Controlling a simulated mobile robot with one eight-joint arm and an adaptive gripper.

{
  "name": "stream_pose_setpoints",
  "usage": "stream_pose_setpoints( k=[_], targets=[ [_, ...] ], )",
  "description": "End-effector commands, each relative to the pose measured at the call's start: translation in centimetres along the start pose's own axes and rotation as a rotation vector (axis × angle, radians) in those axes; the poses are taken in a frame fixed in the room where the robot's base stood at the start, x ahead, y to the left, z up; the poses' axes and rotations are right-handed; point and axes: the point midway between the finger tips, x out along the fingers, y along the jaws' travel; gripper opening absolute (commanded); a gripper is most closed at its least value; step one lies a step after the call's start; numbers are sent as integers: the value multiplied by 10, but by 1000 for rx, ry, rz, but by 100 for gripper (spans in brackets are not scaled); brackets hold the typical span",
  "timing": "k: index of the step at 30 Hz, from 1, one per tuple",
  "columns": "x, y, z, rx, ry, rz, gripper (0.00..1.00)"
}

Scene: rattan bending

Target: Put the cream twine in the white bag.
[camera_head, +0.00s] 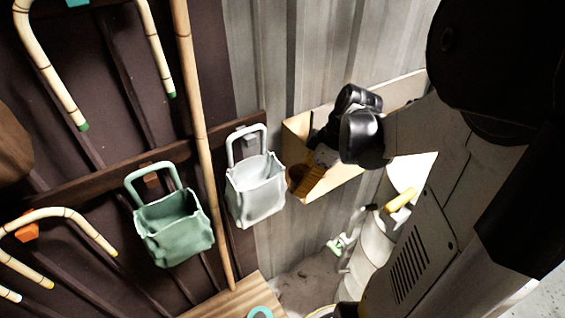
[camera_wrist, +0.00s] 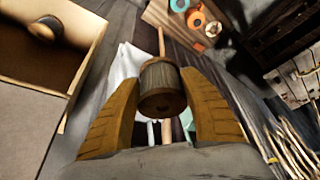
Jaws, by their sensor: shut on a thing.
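The white bag (camera_head: 257,192) hangs open from a dark rail in the head view. It also shows as pale cloth behind my fingers in the wrist view (camera_wrist: 122,76). My gripper (camera_head: 302,181) has orange-brown fingers and is just right of the bag, in front of an open cardboard box. In the wrist view, my gripper (camera_wrist: 160,105) is shut on a short tan-brown twine spool (camera_wrist: 160,86) with a dark end facing the camera. The spool is in shadow, so I cannot tell if its twine is cream. It is outside the bag.
A green bag (camera_head: 175,230) hangs left of the white one, with a bamboo pole (camera_head: 197,130) between them. The cardboard box (camera_wrist: 45,72) holds another brown spool (camera_wrist: 45,28). A wooden tabletop (camera_wrist: 165,17) carries coloured rolls. Bent rattan canes (camera_head: 48,65) hang at left.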

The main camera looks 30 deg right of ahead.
Motion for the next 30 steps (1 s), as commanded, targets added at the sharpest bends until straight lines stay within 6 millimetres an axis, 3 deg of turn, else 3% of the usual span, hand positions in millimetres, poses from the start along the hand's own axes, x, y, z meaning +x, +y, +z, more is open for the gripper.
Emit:
stream_pose_setpoints(
  k=[30],
  targets=[
    [41, 72, -59, -2, 0, -1, 19]
  ],
)
